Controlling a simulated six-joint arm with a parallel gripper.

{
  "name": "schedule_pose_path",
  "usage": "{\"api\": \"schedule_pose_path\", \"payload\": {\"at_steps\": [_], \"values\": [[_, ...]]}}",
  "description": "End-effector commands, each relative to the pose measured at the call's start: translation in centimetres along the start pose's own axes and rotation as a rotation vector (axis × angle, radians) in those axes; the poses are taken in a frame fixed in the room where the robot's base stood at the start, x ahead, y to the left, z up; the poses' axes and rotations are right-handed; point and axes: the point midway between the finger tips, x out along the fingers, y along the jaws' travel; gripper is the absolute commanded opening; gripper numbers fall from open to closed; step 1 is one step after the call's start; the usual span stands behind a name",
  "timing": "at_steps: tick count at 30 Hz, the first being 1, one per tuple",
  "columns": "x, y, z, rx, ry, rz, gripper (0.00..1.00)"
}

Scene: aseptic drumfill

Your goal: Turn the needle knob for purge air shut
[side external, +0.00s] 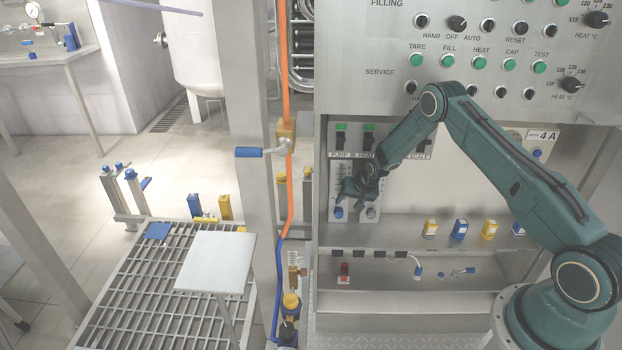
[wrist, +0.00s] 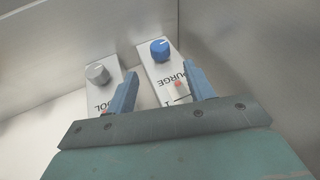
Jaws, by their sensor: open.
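The purge needle knob (wrist: 160,49) is a blue round knob with a light pointer line, on a white plate (wrist: 160,85) whose lettering reads "URGE" in part. In the side external view the blue knob (side external: 339,212) sits low on the panel, just below my gripper (side external: 356,189). In the wrist view my gripper (wrist: 163,82) is open and empty. Its two blue fingers stand apart over the plates, and the knob lies beyond the fingertips, apart from them.
A grey knob (wrist: 97,74) on a neighbouring plate, lettered "OOL" in part, stands left of the blue one in the wrist view. Metal walls close in behind the plates. A shelf (side external: 400,232) with several small yellow and blue items lies below right.

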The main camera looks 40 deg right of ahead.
Motion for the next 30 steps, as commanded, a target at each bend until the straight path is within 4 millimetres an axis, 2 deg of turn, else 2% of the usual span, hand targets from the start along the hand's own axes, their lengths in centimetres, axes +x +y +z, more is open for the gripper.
{"api": "schedule_pose_path", "payload": {"at_steps": [6, 18, 30], "values": [[2.5, 0.0, 0.1, -0.001, -0.002, 0.000, 0.53], [6.4, 0.0, 0.1, -0.001, -0.001, 0.000, 0.53], [8.3, 0.0, 0.0, 0.000, 0.000, 0.000, 0.53]]}}
